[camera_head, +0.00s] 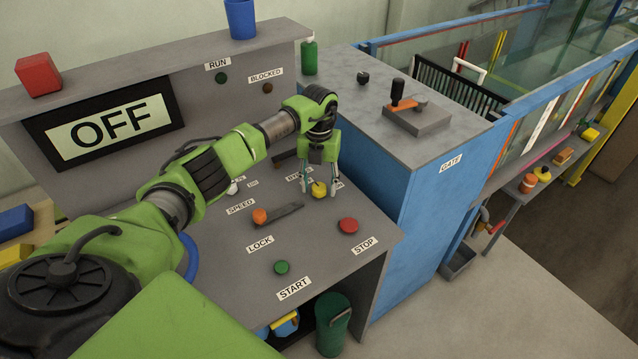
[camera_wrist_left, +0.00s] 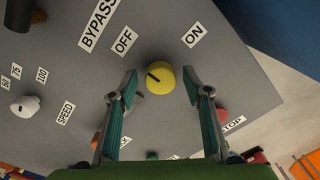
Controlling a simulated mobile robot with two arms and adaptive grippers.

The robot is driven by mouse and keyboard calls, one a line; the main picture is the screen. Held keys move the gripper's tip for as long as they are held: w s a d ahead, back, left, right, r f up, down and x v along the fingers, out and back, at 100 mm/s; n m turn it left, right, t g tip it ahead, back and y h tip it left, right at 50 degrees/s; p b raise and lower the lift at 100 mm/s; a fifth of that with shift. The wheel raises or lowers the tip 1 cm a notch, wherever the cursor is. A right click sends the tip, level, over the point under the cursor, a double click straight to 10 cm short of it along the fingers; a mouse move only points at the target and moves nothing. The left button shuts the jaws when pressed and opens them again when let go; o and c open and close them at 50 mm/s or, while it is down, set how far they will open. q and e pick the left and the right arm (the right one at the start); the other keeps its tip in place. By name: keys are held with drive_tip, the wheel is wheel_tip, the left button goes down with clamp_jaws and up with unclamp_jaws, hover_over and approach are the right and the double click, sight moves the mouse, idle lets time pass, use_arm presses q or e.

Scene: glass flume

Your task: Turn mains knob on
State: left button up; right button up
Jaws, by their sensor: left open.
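The mains knob is a yellow round knob (camera_head: 319,189) on the sloping grey control panel. In the left wrist view the yellow knob (camera_wrist_left: 161,77) sits between an OFF label (camera_wrist_left: 124,40) and an ON label (camera_wrist_left: 194,35). Its dark pointer mark points up and left, toward the OFF label. My left gripper (camera_head: 319,183) is over the knob, fingers pointing down. In the left wrist view its two open fingers (camera_wrist_left: 166,84) stand one on each side of the knob, with gaps showing. The display (camera_head: 112,125) reads OFF. My right gripper is in neither view.
On the panel near the knob are an orange lock knob (camera_head: 260,215), a red STOP button (camera_head: 348,225) and a green START button (camera_head: 281,267). A white speed knob (camera_wrist_left: 25,106) lies left of it in the wrist view. A blue-sided cabinet (camera_head: 430,200) stands to the right.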

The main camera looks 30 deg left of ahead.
use_arm(q)
drive_tip(key=c, duration=0.3)
drive_tip(key=shift+d+r, duration=0.1)
drive_tip(key=c, duration=0.6)
drive_tip(key=shift+c, duration=1.1)
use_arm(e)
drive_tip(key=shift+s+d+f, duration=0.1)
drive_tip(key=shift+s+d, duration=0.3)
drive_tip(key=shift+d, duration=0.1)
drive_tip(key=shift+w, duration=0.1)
